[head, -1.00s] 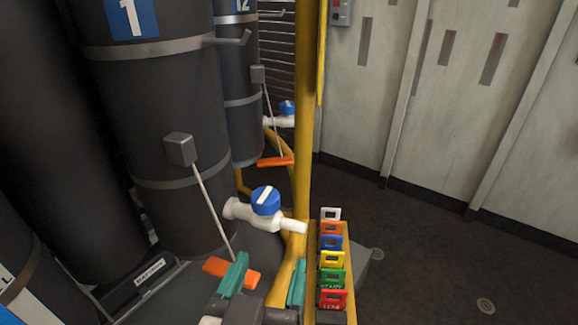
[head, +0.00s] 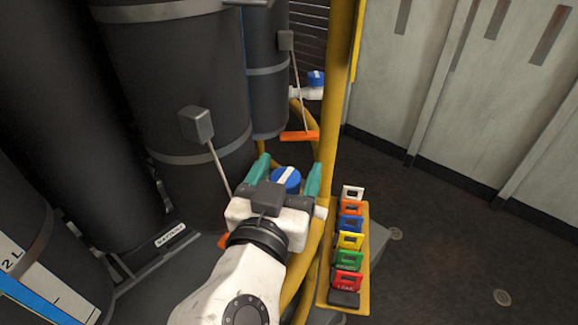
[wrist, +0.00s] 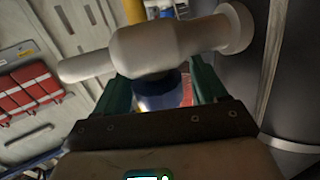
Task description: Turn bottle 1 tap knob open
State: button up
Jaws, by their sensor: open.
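The tap's blue knob (head: 286,180) with a white bar shows between the green fingers of my gripper (head: 286,174) in the head view. My gripper is open, with one finger on each side of the knob. I cannot tell whether either finger touches it. In the wrist view the blue knob (wrist: 160,92) lies between the fingers (wrist: 160,88), partly hidden behind the white tap body (wrist: 150,45). The tap comes from the dark bottle (head: 175,70), whose label is out of view now.
A yellow post (head: 335,110) stands close right of the tap. A yellow rack (head: 361,265) holds several coloured tags at right. A second blue-knobbed tap (head: 316,78) and an orange handle (head: 299,136) are behind. Dark floor lies open at the right.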

jog(key=shift+w+d, duration=0.1)
jog(key=shift+w, duration=0.2)
jog(key=shift+c, duration=0.2)
jog(key=c, duration=0.9)
